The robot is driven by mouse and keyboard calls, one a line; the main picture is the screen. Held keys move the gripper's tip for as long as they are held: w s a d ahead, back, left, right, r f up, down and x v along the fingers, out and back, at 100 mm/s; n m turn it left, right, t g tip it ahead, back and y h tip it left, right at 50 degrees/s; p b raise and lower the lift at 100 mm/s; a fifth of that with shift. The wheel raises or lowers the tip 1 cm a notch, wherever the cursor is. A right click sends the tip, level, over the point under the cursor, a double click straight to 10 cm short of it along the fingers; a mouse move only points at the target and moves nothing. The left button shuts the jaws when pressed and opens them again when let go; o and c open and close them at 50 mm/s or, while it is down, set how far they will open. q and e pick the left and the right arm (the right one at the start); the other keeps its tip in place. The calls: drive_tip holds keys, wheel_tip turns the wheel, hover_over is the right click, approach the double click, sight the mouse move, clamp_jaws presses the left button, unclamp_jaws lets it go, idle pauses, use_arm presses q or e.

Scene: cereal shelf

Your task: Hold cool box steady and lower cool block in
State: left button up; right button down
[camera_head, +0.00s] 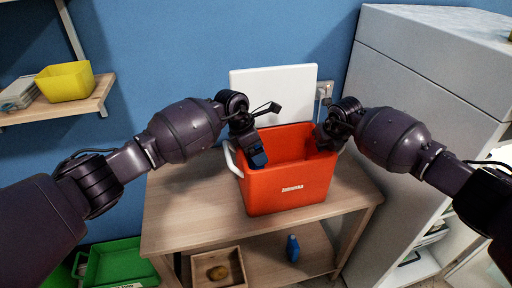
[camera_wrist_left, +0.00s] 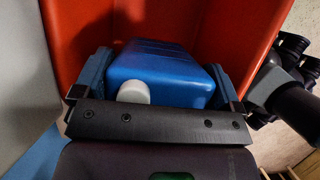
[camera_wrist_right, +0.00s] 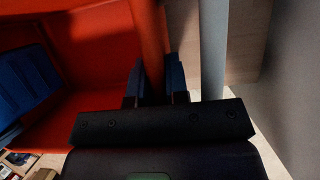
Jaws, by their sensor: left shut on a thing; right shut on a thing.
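The orange-red cool box (camera_head: 290,190) stands upright on a wooden table, open at the top. A white lid-like panel (camera_head: 272,92) stands up behind it. My left gripper (camera_head: 252,146) is shut on the blue cool block (camera_head: 259,158), at the box's left side. In the left wrist view the cool block (camera_wrist_left: 160,62), with a white cap, sits between the fingers inside the box walls; its lower end is hidden. My right gripper (camera_wrist_right: 157,85) is shut on the cool box's right wall (camera_wrist_right: 148,40). The cool block (camera_wrist_right: 25,80) also shows in the right wrist view.
The wooden table top (camera_head: 180,215) is clear left of the box. Its lower shelf holds a wooden tray (camera_head: 240,258) and a blue bottle-like item (camera_head: 292,248). A white cabinet (camera_head: 415,90) stands close on the right. A green crate (camera_head: 110,262) is at lower left.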

use_arm(q)
drive_tip(key=shift+f, duration=0.9)
drive_tip(key=shift+f, duration=0.35)
drive_tip(key=o, duration=0.9)
drive_tip(key=shift+f, duration=0.1)
drive_tip(key=shift+o, duration=0.2)
wheel_tip(320, 180, up, 22)
drive_tip(key=shift+r, duration=0.2)
drive_tip(key=shift+r, duration=0.1)
wheel_tip(320, 180, up, 12)
idle(1.0)
